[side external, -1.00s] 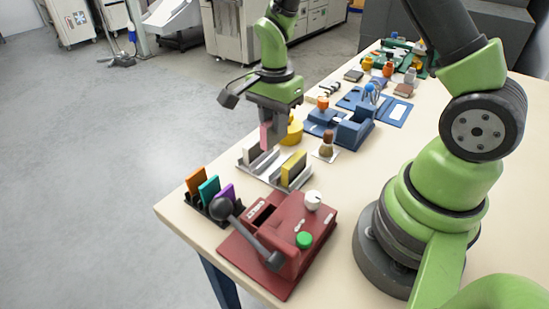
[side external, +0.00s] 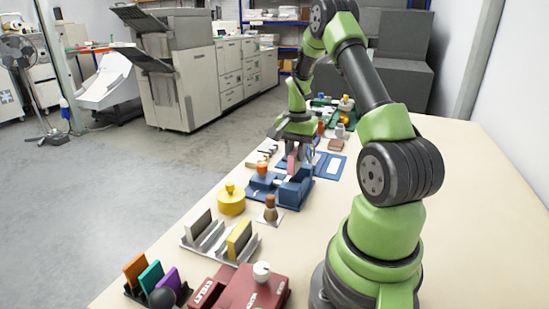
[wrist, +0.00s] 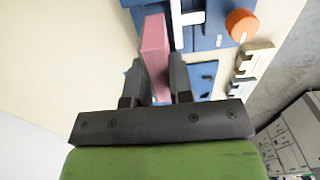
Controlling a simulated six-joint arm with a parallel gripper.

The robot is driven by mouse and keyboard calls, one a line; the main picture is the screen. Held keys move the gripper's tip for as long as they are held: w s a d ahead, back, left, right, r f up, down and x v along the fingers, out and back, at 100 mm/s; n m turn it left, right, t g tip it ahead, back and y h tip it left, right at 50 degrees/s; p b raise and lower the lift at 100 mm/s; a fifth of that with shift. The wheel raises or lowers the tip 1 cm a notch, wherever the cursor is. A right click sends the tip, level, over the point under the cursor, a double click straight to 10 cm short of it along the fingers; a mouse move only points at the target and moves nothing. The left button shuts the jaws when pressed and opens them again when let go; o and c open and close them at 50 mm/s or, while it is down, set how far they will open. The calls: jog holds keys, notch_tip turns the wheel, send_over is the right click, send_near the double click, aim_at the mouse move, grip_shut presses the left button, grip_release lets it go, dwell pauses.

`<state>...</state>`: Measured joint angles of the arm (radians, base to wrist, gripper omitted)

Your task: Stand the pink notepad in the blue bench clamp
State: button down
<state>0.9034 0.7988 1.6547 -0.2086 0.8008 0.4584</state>
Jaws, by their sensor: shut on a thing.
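The pink notepad (side external: 292,164) is upright in my gripper (side external: 297,150), which is shut on it. In the wrist view the notepad (wrist: 154,42) sticks out beyond the two dark fingers (wrist: 157,76). The blue bench clamp (side external: 294,190) has an orange knob and stands on the bench just below the notepad in the side view. In the wrist view the clamp (wrist: 206,40) lies beside and partly behind the notepad. I cannot tell whether the notepad's lower edge is between the jaws or above them.
A blue mat (side external: 333,167) lies behind the clamp. In front are a yellow round pot (side external: 231,202), a brown-topped stamp (side external: 270,208) and a grey rack (side external: 213,238) with a white and a yellow pad. A red eyelet press (side external: 245,287) stands nearest.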

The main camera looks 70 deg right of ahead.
aim_at(296, 151)
jog(key=shift+f, duration=2.85)
jog(key=shift+f, duration=0.6)
jog(key=c, duration=1.3)
grip_release()
jog(key=shift+r, duration=5.5)
